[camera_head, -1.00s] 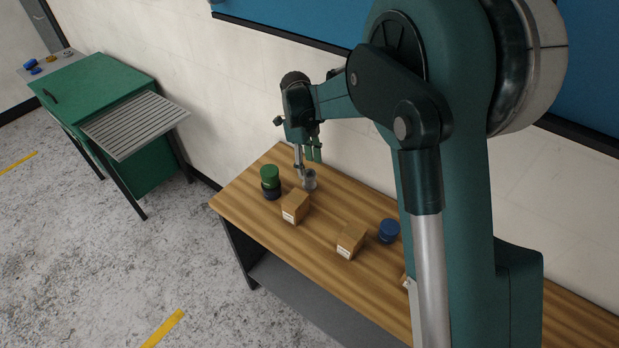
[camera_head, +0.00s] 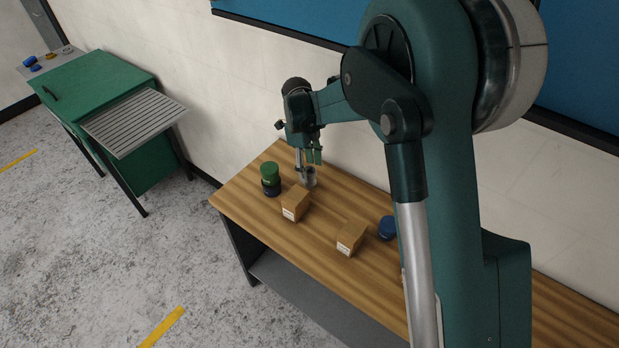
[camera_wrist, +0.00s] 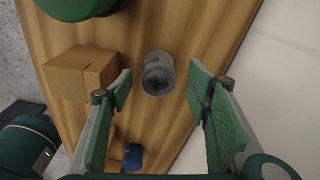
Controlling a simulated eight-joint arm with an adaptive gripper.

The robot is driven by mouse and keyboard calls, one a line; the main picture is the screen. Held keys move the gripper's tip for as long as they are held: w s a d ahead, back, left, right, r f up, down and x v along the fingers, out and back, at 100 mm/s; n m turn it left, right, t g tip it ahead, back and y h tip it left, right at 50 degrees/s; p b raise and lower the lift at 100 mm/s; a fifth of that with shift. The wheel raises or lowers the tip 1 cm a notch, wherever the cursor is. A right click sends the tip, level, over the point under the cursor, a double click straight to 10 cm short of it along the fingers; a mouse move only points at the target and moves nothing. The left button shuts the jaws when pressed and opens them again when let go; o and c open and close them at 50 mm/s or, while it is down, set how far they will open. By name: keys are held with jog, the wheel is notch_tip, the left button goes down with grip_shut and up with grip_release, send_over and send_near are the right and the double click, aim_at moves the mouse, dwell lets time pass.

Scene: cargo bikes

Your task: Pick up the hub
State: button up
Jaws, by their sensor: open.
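The hub looks to be the small grey metal cylinder (camera_head: 309,177) standing on the wooden bench near its far left end. In the wrist view the hub (camera_wrist: 158,74) shows from above as a round grey part with a dark centre. My gripper (camera_head: 308,166) is above and close to it, pointing down. In the wrist view my gripper (camera_wrist: 160,92) is open, with green pads left and right of the hub and space on both sides. The hub appears slightly beyond the fingertips; I cannot tell whether the tips reach its height.
A cardboard box (camera_head: 296,204) and a green-topped dark jar (camera_head: 270,180) stand close to the hub. Another box (camera_head: 351,239) and a blue-lidded container (camera_head: 387,228) stand further right on the wooden bench (camera_head: 245,203). The wall runs behind the bench.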

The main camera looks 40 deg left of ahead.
jog(key=shift+d+f+p, duration=0.15)
jog(key=shift+f+p, duration=0.05)
jog(key=shift+f, duration=1.1)
jog(key=shift+d+f+p, duration=0.1)
jog(key=shift+f+p, duration=0.05)
jog(key=shift+f, duration=1.15)
jog(key=c, duration=1.1)
jog(key=shift+s+r, duration=0.1)
jog(key=shift+s+r, duration=0.4)
notch_tip(320, 180, up, 10)
jog(key=shift+r+b, duration=0.1)
jog(key=shift+b, duration=0.35)
jog(key=shift+s+r, duration=0.2)
jog(key=shift+r, duration=0.05)
jog(key=s+b, duration=0.1)
jog(key=s, duration=1.7)
jog(key=shift+s, duration=0.35)
